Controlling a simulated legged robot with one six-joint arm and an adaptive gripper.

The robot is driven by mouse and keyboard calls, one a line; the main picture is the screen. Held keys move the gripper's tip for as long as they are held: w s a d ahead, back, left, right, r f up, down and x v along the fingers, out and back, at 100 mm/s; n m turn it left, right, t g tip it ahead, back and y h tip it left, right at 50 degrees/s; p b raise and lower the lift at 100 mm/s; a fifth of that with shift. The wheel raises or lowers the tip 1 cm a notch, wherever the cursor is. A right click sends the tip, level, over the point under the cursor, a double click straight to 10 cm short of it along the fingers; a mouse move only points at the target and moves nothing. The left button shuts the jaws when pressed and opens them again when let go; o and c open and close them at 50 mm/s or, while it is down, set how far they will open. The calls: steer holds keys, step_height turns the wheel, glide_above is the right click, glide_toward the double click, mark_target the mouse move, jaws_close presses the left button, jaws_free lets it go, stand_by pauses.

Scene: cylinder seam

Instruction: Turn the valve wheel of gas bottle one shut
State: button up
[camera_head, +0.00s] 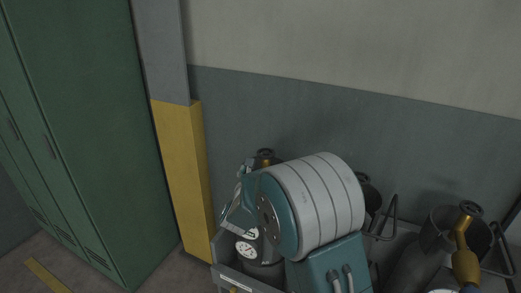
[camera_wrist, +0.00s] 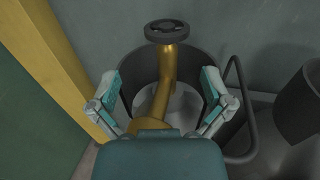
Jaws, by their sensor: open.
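A dark round valve wheel (camera_wrist: 167,31) sits on top of a bent brass valve (camera_wrist: 168,68) in the wrist view. A dark open collar (camera_wrist: 137,66) stands around the valve. My gripper (camera_wrist: 161,80) is open, with one finger on each side of the brass valve and the wheel beyond the fingertips. I see no finger touching the wheel. In the head view a dark wheel on brass (camera_head: 265,154) shows at the left, partly hidden behind my arm. I cannot read which bottle is number one.
A bent dark bar (camera_wrist: 244,105) runs beside the collar. A round gauge (camera_head: 246,249) is below my arm. The wall (camera_head: 400,130) is close behind; green lockers (camera_head: 90,130) stand left.

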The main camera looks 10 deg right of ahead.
mark_target(267, 149)
steer(key=w+d, duration=0.3)
steer(key=shift+w+d, duration=0.1)
steer(key=shift+d, duration=0.25)
steer(key=w, duration=0.6)
steer(key=shift+d, duration=0.1)
steer(key=shift+w+d, duration=0.2)
steer(key=shift+d, duration=0.1)
steer(key=shift+w+d, duration=0.1)
steer(key=shift+d, duration=0.4)
steer(key=shift+a, duration=0.3)
steer(key=c, duration=0.9)
